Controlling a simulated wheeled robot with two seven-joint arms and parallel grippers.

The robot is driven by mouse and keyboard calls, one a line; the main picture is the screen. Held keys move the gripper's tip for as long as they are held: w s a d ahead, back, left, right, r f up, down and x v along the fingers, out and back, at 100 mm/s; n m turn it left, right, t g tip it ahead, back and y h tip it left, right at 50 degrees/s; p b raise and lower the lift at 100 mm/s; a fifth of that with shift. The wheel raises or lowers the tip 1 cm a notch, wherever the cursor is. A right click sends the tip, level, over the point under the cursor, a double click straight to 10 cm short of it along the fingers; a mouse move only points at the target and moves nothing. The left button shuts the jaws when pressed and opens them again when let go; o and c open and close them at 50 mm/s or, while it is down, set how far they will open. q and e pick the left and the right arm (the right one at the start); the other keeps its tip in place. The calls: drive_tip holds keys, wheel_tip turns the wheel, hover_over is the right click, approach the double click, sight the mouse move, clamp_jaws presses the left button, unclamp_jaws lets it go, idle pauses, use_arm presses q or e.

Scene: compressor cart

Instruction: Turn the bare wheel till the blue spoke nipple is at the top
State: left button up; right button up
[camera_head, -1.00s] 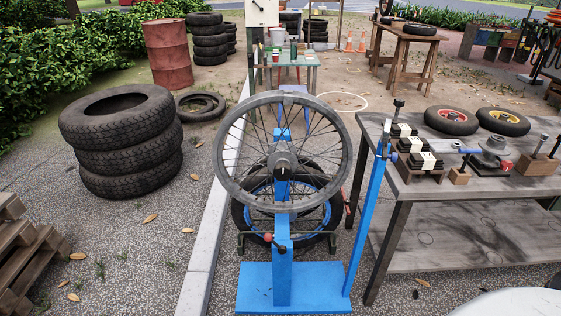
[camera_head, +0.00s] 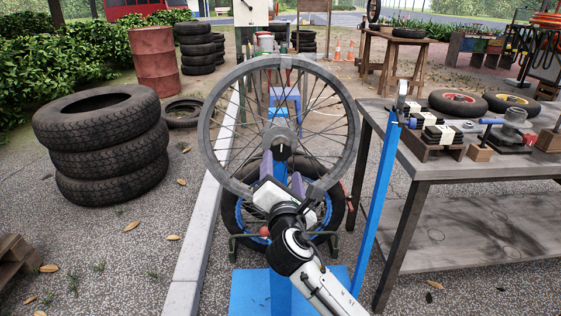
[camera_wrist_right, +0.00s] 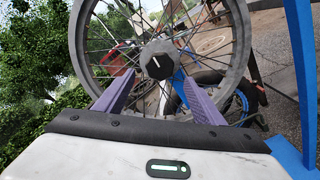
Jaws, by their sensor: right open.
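The bare wheel (camera_head: 345,140), a grey spoked rim, stands upright on the blue stand (camera_head: 282,295), with a black hub (camera_head: 280,141) bearing a white mark. I cannot make out a blue spoke nipple in either view. My right gripper (camera_head: 293,178) is in front of the wheel's lower part and partly hides it. In the right wrist view, the wheel (camera_wrist_right: 240,45) and hub (camera_wrist_right: 159,60) lie beyond my open, empty purple fingers (camera_wrist_right: 156,88). Whether they touch the wheel is unclear. My left gripper is not in view.
A tyred wheel (camera_head: 338,215) stands low behind the stand. A blue upright post (camera_head: 380,190) rises right of the wheel, beside the workbench (camera_head: 450,165) with parts and small wheels. Stacked tyres (camera_head: 100,150) stand at left. A curb (camera_head: 205,220) runs along the paving.

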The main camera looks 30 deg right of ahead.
sight(280, 153)
drive_tip(key=b+x, duration=0.1)
drive_tip(key=x, duration=0.8)
drive_tip(key=shift+w+b, duration=0.1)
drive_tip(key=shift+b, duration=0.25)
drive_tip(key=shift+c, duration=0.4)
drive_tip(key=c, duration=1.4)
